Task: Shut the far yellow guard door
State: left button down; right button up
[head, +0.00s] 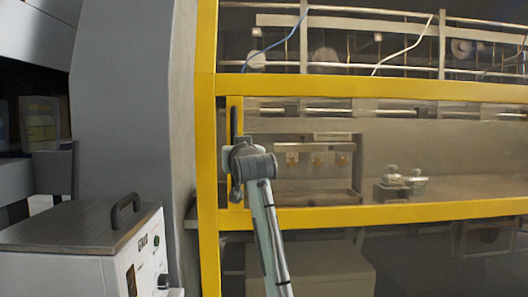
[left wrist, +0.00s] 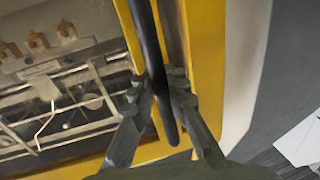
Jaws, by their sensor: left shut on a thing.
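The yellow guard door (head: 238,101) shows in the head view as a narrow yellow upright with clear panel to its right. It stands close beside the thicker yellow post (head: 207,150); I cannot tell whether it is flush. A black bar handle (head: 234,122) runs vertically on the door's left edge. My left gripper (head: 236,155) is at the lower part of this handle. In the left wrist view its two fingers (left wrist: 156,92) close around the black handle (left wrist: 148,40) from both sides. The head view hides the fingertips partly behind the wrist. My right gripper is in neither view.
A grey-white box with a dark lid and handle (head: 75,228) stands at the lower left. A tall grey cabinet (head: 125,110) is left of the post. Behind the clear panel are rails, a rack of orange-brown parts (head: 317,160) and a small tray (head: 390,192).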

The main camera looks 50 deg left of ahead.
aim_at(203, 149)
pick_arm(q)
jog(key=s+a, duration=0.2)
jog(key=s, duration=0.1)
jog(key=s+a, duration=0.2)
jog(key=a, duration=0.1)
jog(key=shift+s+f, duration=0.1)
jog(key=shift+s, duration=0.3)
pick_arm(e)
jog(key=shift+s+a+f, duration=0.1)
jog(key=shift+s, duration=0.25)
pick_arm(q)
jog(key=c, duration=1.5)
grip_release()
jog(key=shift+s, duration=0.1)
jog(key=shift+d, duration=0.1)
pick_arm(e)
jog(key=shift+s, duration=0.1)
pick_arm(q)
jog(key=shift+s+d, duration=0.1)
jog(key=shift+d, duration=0.25)
jog(key=v, duration=1.1)
jog(key=shift+s, duration=0.1)
